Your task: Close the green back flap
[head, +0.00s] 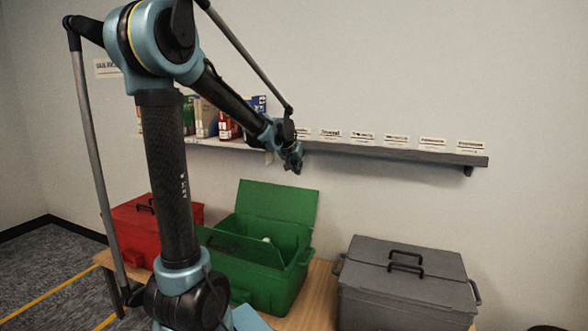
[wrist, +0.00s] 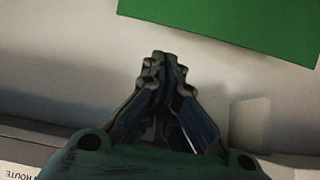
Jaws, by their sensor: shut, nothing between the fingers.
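A green box (head: 287,292) stands on the wooden table, left of the middle in the head view. Its green back flap (head: 278,201) stands up open, leaning back toward the wall. A front flap (head: 240,246) is also raised, and a small pale object (head: 266,240) shows inside the box. The green panel at the top of the wrist view (wrist: 235,25) looks like part of the back flap. My gripper (head: 295,168) is shut and empty, above and a little behind the back flap, apart from it. It also shows shut in the wrist view (wrist: 163,58).
A closed red box (head: 133,222) stands left of the green box, partly behind my arm. A closed grey box (head: 400,288) with a black handle stands at the right. A wall shelf (head: 400,152) with labels and several small boxes runs close behind my gripper.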

